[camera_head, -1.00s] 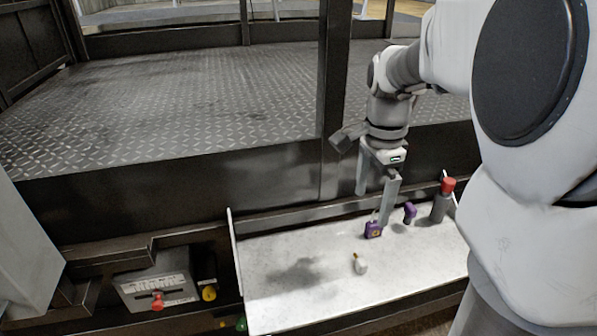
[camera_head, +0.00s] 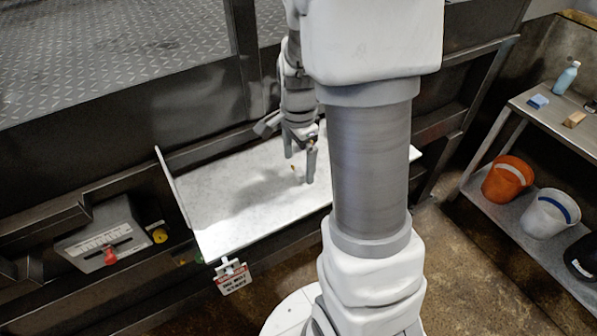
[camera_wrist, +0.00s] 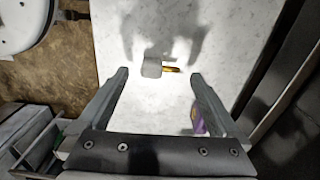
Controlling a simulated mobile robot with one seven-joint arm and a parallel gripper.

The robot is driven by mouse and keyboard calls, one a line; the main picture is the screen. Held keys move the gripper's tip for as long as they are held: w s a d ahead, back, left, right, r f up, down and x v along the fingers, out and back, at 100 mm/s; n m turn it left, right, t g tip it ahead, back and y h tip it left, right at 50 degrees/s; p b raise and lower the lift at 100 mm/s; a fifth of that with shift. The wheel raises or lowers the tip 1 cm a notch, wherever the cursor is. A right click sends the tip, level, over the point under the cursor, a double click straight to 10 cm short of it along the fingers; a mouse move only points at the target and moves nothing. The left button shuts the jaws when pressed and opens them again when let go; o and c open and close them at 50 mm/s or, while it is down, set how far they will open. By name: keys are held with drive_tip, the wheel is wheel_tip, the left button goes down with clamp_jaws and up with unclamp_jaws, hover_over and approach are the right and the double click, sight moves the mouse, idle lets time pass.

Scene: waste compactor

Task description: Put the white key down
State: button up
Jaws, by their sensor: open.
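The white key (camera_wrist: 152,68), with a brass-coloured shaft, lies on the white marble-like shelf (camera_wrist: 135,25) in the wrist view. In the head view only a small brass-coloured bit of it shows by my fingers. My gripper (camera_wrist: 160,77) is open, with one finger on each side of the key in the picture. The key is not gripped; the height of the fingertips above the shelf is hard to tell. My gripper also shows over the shelf (camera_head: 225,200) in the head view (camera_head: 299,166).
A purple object (camera_wrist: 197,121) is partly hidden by my right finger. A box (camera_head: 103,235) with a red lever and a yellow knob (camera_head: 159,236) sit left of the shelf. A hanging sign (camera_head: 231,277) is at its front. A side rack (camera_head: 520,200) holds buckets at right.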

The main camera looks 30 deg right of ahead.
wheel_tip(320, 180, down, 2)
drive_tip(key=shift+f, duration=0.1)
drive_tip(key=c, duration=1.6)
